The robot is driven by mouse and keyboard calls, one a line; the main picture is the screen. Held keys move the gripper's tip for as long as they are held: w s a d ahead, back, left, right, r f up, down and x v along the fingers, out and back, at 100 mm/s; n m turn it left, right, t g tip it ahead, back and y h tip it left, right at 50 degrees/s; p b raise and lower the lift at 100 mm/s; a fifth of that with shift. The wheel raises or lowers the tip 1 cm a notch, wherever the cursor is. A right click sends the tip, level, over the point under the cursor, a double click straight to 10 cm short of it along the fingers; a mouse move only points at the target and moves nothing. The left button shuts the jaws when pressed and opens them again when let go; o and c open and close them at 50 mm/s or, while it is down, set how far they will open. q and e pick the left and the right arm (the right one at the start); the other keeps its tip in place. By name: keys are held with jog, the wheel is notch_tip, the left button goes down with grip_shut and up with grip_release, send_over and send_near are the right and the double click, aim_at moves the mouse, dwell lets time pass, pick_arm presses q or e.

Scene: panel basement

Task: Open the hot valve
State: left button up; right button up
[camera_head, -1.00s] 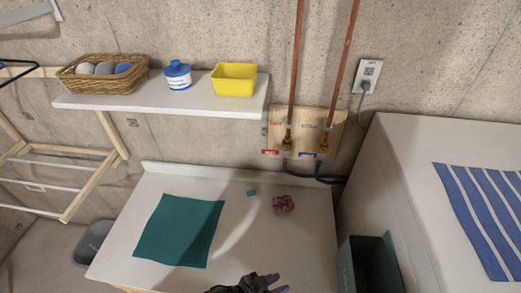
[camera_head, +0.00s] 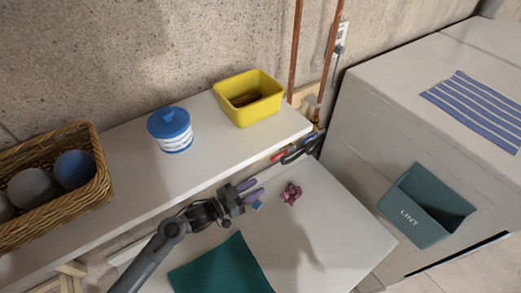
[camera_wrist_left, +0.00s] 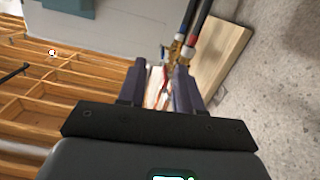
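The hot valve's red part (camera_head: 279,155) shows just past the shelf's front edge in the head view; the shelf hides most of the valve. A brass fitting (camera_head: 316,116) shows to its upper right below a copper pipe. In the left wrist view two brass valves (camera_wrist_left: 175,52) stand on a wooden board (camera_wrist_left: 226,55), and a thin red piece (camera_wrist_left: 165,74) lies in line with the gap between my fingers. My left gripper (camera_head: 251,190) is open, left of and below the red part, apparently apart from it. It also shows in the left wrist view (camera_wrist_left: 160,84). My right gripper is out of view.
A white shelf (camera_head: 120,200) holds a wicker basket (camera_head: 88,185), a blue-lidded tub (camera_head: 170,130) and a yellow bin (camera_head: 250,97). Below are a worktop (camera_head: 325,235), teal cloth (camera_head: 222,268) and pink crumpled item (camera_head: 291,193). A lint bin (camera_head: 425,205) hangs on the white appliance (camera_head: 400,120).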

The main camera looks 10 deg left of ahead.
aim_at(286, 151)
pick_arm(q)
jog(key=w+r+m, duration=0.1)
jog(key=w+r, duration=0.4)
jog(key=r, duration=0.2)
jog(key=shift+t+h, duration=0.3)
jog(key=x, duration=0.3)
jog(key=p+x, duration=0.1)
jog(key=x, duration=0.6)
jog(key=shift+s+d+f+p, duration=0.3)
jog(key=shift+f, duration=0.1)
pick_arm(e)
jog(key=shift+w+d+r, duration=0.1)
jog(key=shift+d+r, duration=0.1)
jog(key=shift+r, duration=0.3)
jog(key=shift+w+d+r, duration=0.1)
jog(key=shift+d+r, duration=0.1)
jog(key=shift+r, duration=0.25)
pick_arm(q)
grip_shut()
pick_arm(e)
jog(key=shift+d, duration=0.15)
